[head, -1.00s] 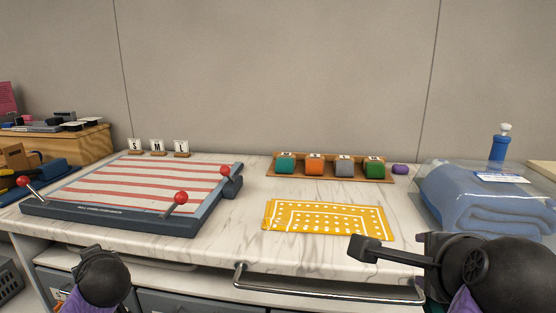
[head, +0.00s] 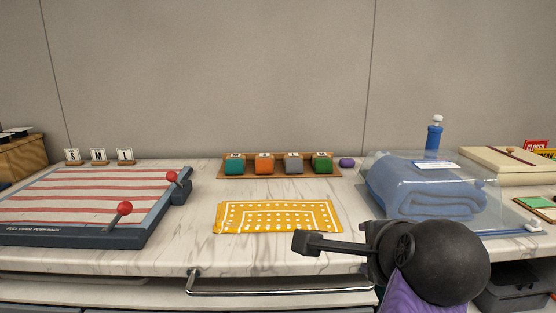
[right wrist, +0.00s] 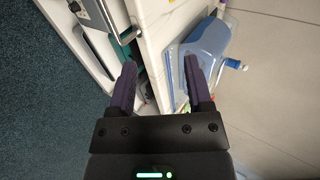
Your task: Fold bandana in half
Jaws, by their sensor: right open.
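The yellow bandana (head: 278,216) with white dots and a white border lies flat on the marble counter, in the middle of the head view. Its left edge shows a slightly offset second layer, so it looks folded over. My right gripper (head: 305,243) is just in front of the bandana's right part, above the counter's front edge. In the right wrist view its two fingers (right wrist: 161,92) are apart with nothing between them. My left gripper is not in view.
A striped board with red-knobbed levers (head: 85,205) stands on the left. Colored blocks in a wooden rack (head: 280,172) are behind the bandana. A bagged blue towel (head: 425,188) and a blue bottle (head: 434,137) are on the right. A metal rail (head: 280,291) runs along the front.

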